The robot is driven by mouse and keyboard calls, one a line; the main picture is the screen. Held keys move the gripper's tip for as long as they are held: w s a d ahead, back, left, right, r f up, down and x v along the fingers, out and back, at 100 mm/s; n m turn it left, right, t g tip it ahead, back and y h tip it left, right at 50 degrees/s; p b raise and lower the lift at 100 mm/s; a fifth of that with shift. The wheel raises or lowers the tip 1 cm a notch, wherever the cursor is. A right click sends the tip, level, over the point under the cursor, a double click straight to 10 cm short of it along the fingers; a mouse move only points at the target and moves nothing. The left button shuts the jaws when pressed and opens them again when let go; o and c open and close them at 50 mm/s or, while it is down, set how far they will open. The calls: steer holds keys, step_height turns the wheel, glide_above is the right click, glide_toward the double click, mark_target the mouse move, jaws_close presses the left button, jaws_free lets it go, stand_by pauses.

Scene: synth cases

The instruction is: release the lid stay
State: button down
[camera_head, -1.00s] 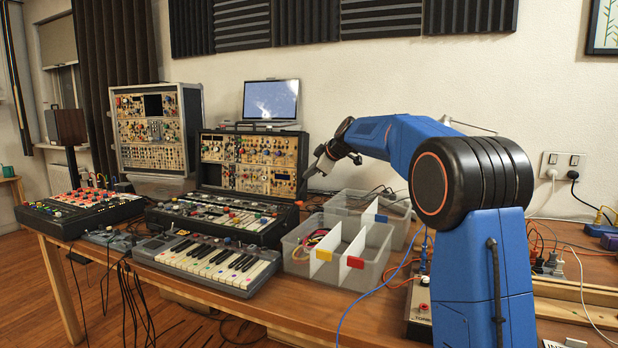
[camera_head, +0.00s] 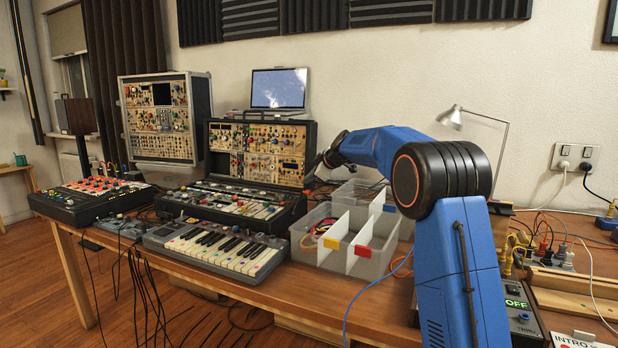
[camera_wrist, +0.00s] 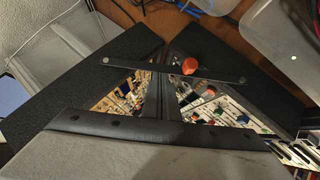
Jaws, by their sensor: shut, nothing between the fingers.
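The open black synth case (camera_head: 313,144) stands on the workbench, its upper panel upright behind the lower one. In the wrist view its black walls (camera_wrist: 90,75) form a V with module panels between. A thin dark bar, apparently the lid stay (camera_wrist: 135,65), crosses from one wall to the other. An orange-red knob (camera_wrist: 190,66) sits by its middle. My gripper (camera_head: 314,170) is shut and empty near the case's right edge in the head view. I cannot tell whether it touches anything. A pale grey, black-edged shape fills the bottom of the wrist view; I cannot tell what it is.
Clear divided bins (camera_head: 340,262) with cables stand right of the case. A keyboard (camera_head: 215,248) lies in front, and a red-topped mixer (camera_head: 90,200) is at left. A taller cabinet (camera_head: 162,120) and a laptop (camera_head: 279,88) stand behind. Cables and a lamp (camera_head: 453,118) are at right.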

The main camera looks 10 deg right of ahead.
steer(key=shift+w+d+f+m+g+y, duration=0.3)
steer(key=shift+w+f+g, duration=0.2)
steer(key=shift+f, duration=0.25)
steer(key=shift+w+d+f+m+g+y, duration=0.3)
steer(key=shift+w+f+g, duration=0.2)
steer(key=shift+f, duration=0.25)
steer(key=shift+w+d+f+m+g+y, duration=0.25)
steer(key=shift+w+d+f+g, duration=0.2)
steer(key=shift+f, duration=0.3)
